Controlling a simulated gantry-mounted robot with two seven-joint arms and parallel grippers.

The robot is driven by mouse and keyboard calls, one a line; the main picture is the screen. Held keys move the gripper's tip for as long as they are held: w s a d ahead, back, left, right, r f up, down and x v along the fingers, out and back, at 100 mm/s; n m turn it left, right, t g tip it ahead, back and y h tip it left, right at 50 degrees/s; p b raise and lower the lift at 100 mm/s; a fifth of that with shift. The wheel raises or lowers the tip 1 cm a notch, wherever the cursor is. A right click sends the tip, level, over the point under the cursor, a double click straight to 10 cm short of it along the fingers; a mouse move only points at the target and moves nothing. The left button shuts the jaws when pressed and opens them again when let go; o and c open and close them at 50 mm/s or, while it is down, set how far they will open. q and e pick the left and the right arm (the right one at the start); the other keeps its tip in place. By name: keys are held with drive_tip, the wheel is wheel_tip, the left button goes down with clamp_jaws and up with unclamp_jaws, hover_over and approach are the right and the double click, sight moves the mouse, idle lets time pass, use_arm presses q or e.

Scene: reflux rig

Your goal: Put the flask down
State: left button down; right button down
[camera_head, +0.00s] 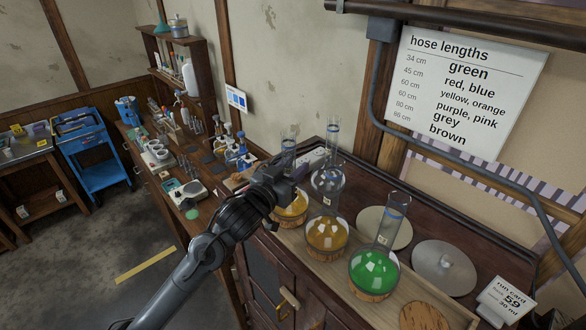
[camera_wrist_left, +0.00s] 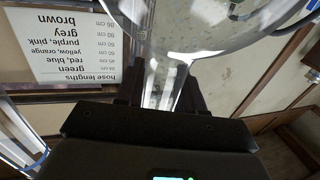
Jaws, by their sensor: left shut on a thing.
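My right gripper is not in view.
Another amber flask (camera_head: 326,238) and a green flask (camera_head: 374,273) stand close by on the right. Clear glassware (camera_head: 329,180) rises behind the middle one. Two round plates (camera_head: 445,268) lie further right. A crowded lower bench (camera_head: 170,172) is at left.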

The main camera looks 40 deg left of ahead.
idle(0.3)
use_arm(q)
drive_tip(key=c, duration=0.7)
unclamp_jaws()
drive_tip(key=shift+f, duration=0.1)
drive_tip(key=shift+r, duration=0.2)
drive_tip(key=shift+s+f, duration=0.15)
drive_tip(key=shift+s, duration=0.1)
drive_tip(key=s+d+b, duration=0.1)
drive_tip(key=s, duration=1)
drive_tip(key=shift+s+d, duration=0.2)
drive_tip(key=shift+d, duration=0.05)
